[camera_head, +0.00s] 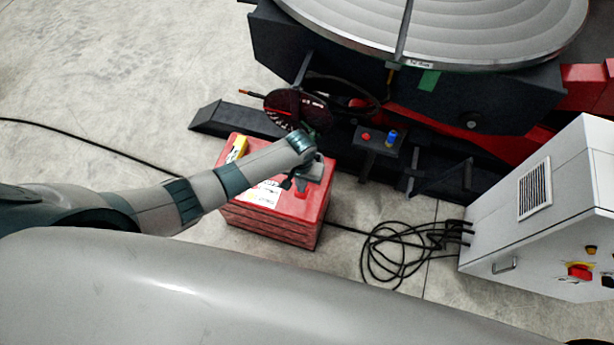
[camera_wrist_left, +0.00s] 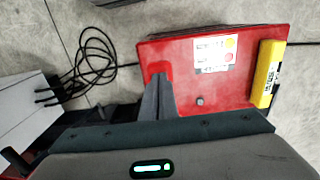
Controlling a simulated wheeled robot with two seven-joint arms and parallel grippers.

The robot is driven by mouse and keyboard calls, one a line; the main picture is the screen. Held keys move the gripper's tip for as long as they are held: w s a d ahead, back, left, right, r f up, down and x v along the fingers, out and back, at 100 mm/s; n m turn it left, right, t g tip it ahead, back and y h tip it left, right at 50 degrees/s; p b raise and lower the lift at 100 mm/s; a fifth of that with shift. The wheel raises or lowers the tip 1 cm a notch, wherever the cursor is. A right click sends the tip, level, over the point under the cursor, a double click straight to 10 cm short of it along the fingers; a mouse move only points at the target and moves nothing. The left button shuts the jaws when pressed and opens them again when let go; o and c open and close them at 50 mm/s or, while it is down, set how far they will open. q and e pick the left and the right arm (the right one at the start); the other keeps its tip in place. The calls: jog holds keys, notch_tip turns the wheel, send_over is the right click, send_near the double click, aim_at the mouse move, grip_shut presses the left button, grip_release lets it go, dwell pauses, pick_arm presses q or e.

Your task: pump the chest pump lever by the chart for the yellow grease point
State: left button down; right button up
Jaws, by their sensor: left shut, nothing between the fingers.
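The red chest (camera_head: 275,228) stands on the floor below the tilting table. Its lid carries a white chart (camera_head: 262,193); in the left wrist view the chart (camera_wrist_left: 214,53) shows a red and a yellow dot, its text too small to read. A yellow box (camera_wrist_left: 266,73) lies at the lid's edge and shows in the head view (camera_head: 237,148). My left gripper (camera_wrist_left: 157,82) is shut and empty over the lid, beside a small red block (camera_wrist_left: 157,68). I cannot tell whether they touch. The pump lever is not clearly made out. My right gripper is not in view.
A round tilting table (camera_head: 460,30) and its dark base stand behind the chest. A pedestal (camera_head: 378,142) with red and blue buttons is right of it. Coiled black cable (camera_head: 395,250) lies before a white cabinet (camera_head: 545,205). The floor at upper left is mostly clear.

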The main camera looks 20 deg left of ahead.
pick_arm(q)
jog(key=shift+r+p, duration=1.9)
jog(key=shift+r, duration=1.8)
